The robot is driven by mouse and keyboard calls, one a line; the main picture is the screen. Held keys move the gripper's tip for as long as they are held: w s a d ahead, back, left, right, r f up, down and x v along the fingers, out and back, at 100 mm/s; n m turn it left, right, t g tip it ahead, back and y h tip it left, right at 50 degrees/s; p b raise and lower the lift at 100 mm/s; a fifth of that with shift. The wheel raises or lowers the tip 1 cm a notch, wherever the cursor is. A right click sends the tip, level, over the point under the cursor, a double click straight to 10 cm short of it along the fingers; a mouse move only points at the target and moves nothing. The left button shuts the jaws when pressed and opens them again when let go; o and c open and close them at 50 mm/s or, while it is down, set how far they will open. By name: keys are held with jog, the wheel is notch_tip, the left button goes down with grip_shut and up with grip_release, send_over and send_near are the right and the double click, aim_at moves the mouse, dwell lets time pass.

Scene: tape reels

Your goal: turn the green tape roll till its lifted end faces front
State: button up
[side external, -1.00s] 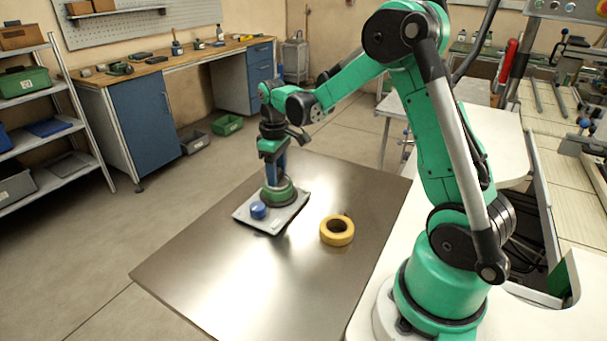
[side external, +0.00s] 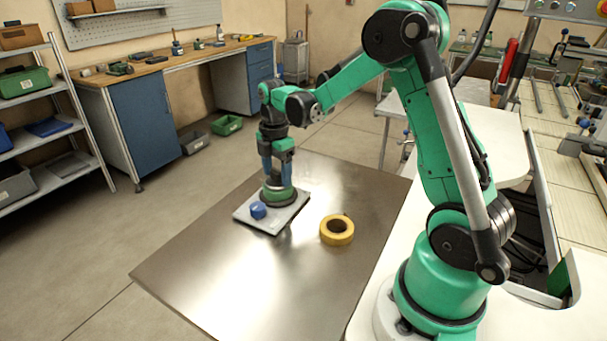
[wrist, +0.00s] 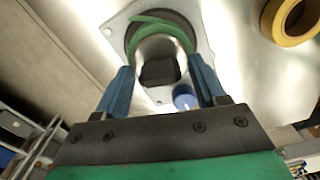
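The green tape roll (side external: 281,194) lies on a light plate (side external: 271,228) on the dark metal table. In the wrist view the roll (wrist: 166,21) is a green band around a grey and black middle. A strip of it stands out at the top, but I cannot tell surely which way its lifted end faces. My gripper (side external: 275,180) is over the roll, pointing down. In the wrist view my gripper (wrist: 161,65) has a blue finger at each side of the roll; whether they press on it is unclear.
A blue round knob (side external: 258,210) stands on the plate close beside the roll, also seen in the wrist view (wrist: 185,97). A yellow tape roll (side external: 337,231) lies on the table to the right, apart from the plate. The table's front (side external: 225,290) is clear.

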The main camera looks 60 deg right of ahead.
jog(key=shift+o, duration=0.7)
